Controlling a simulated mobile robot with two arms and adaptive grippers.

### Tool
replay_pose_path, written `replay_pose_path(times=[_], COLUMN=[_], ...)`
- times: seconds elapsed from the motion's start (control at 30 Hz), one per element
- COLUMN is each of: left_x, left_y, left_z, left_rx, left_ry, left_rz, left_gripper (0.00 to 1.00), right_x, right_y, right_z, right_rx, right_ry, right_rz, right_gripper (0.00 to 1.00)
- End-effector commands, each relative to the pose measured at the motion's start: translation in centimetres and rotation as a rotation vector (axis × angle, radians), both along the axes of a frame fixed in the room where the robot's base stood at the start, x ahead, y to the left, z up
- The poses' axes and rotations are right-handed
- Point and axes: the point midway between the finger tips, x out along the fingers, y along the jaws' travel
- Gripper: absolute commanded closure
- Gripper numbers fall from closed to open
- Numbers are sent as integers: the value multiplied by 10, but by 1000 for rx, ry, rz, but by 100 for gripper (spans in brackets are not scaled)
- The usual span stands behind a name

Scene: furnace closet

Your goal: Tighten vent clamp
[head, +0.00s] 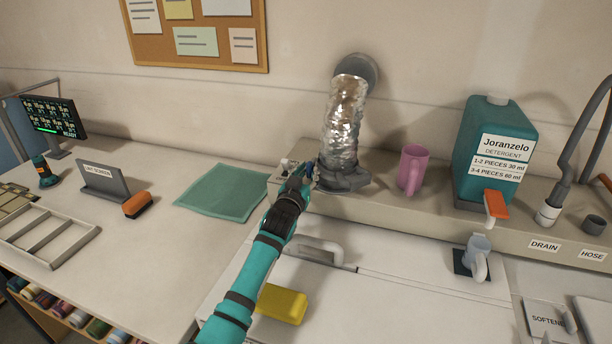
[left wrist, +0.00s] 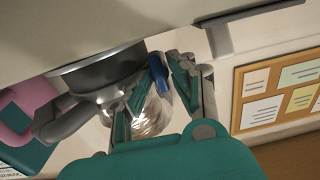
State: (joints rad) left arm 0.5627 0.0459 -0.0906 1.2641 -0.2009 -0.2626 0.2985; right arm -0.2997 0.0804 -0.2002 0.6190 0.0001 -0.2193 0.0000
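The silver foil vent hose (head: 345,115) runs from a round wall port down to a grey collar (head: 343,179) on the raised back ledge of the white machine. My left gripper (head: 304,172) is at the left side of this collar. In the left wrist view, the hose (left wrist: 152,118) and the grey collar (left wrist: 100,75) show behind the fingers. A small blue part (left wrist: 160,80), perhaps the clamp's screw, lies between the fingertips of my left gripper (left wrist: 158,75). The fingers are apart; I cannot tell if they touch it. My right gripper is not in view.
A pink mug (head: 412,170) and a teal detergent jug (head: 492,150) stand right of the hose. A yellow block (head: 282,304) lies on the machine below my left arm. A green cloth (head: 222,191) and an orange-topped brush (head: 137,205) lie on the left counter.

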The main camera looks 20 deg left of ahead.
Motion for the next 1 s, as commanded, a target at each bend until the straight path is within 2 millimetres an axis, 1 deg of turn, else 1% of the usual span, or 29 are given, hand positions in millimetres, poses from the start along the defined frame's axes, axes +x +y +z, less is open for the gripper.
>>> replay_pose_path(times=[0.13,0.23,0.5,0.6,0.7,0.83,1.0], left_x=[-8,-22,-77,-95,-109,-118,-120], left_y=[0,0,0,0,0,0,0], left_z=[0,-1,-2,-1,-2,-1,-1], left_rx=[0,0,0,0,0,0,0], left_ry=[-1,-1,1,2,2,2,2], left_rz=[0,0,0,0,0,0,0], left_gripper=[77,77,77,77,77,77,77], right_x=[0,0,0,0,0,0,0], right_y=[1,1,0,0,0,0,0], right_z=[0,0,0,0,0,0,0], right_rx=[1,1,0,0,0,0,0], right_ry=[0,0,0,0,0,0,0], right_rz=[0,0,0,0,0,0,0], right_gripper=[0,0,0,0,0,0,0])
